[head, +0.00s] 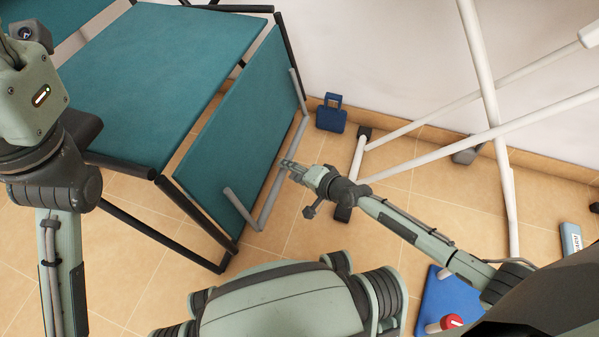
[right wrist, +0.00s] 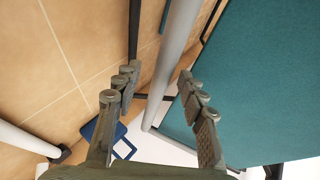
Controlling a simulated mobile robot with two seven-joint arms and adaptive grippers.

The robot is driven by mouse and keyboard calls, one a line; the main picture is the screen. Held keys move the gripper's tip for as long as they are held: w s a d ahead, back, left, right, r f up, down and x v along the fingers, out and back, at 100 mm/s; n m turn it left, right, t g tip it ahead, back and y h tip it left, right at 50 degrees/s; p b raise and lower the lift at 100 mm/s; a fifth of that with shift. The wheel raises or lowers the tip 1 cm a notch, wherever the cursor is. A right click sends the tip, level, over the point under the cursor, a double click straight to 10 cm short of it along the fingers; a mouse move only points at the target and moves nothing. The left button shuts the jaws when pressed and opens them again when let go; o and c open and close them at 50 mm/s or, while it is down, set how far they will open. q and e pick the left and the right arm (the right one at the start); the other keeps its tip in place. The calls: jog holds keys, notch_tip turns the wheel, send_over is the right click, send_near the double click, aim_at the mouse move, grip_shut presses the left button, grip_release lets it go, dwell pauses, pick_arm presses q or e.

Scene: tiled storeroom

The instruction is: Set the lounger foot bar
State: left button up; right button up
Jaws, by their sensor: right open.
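The lounger has teal panels (head: 180,75) on a dark frame; its foot panel (head: 228,140) slopes down toward the floor. The foot bar (head: 267,205) is a grey U-shaped tube along the right side of the foot panel. My right gripper (head: 288,168) is open, with its fingertips at the middle stretch of the bar. In the right wrist view, the bar (right wrist: 177,50) runs between the open fingers (right wrist: 158,88); I cannot tell whether they touch it. My left arm shows at the left, but its gripper fingers do not.
A white tubular frame (head: 490,110) stands at the right, near my right arm. A blue padlock-shaped object (head: 331,117) is by the wall. A blue board (head: 440,300) and a red-topped item (head: 451,321) lie at the lower right. Tiled floor (head: 130,265) is open at the lower left.

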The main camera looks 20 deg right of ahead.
jog(key=v, duration=1.1)
jog(key=shift+s, duration=0.2)
jog(key=shift+d, duration=0.2)
